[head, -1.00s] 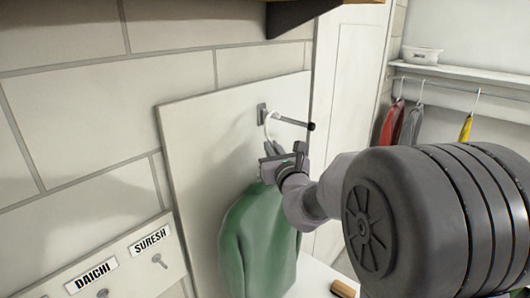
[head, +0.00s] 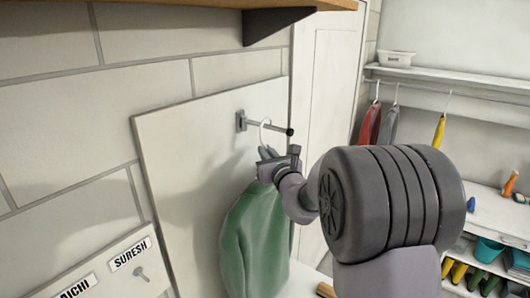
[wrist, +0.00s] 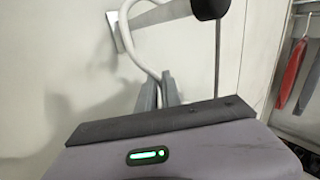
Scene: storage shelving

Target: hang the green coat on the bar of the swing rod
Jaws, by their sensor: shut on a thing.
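The green coat (head: 253,240) hangs from a white hanger whose hook (head: 263,128) rises above my gripper. My gripper (head: 268,156) is shut on the hanger just below the hook; its fingertips also show in the wrist view (wrist: 160,94). The swing rod's bar (head: 267,125) sticks out from a wall plate and ends in a black knob, which shows large in the wrist view (wrist: 208,8). The hook overlaps the middle of the bar in the head view. I cannot tell whether it rests on the bar or is only beside it. The coat is below the wrist view.
A pale backboard (head: 185,150) stands behind the rod. A wooden shelf (head: 220,4) with a dark bracket is above. Name-labelled hooks (head: 140,272) are at lower left. Red, grey and yellow garments hang from a rail (head: 450,92) at the right.

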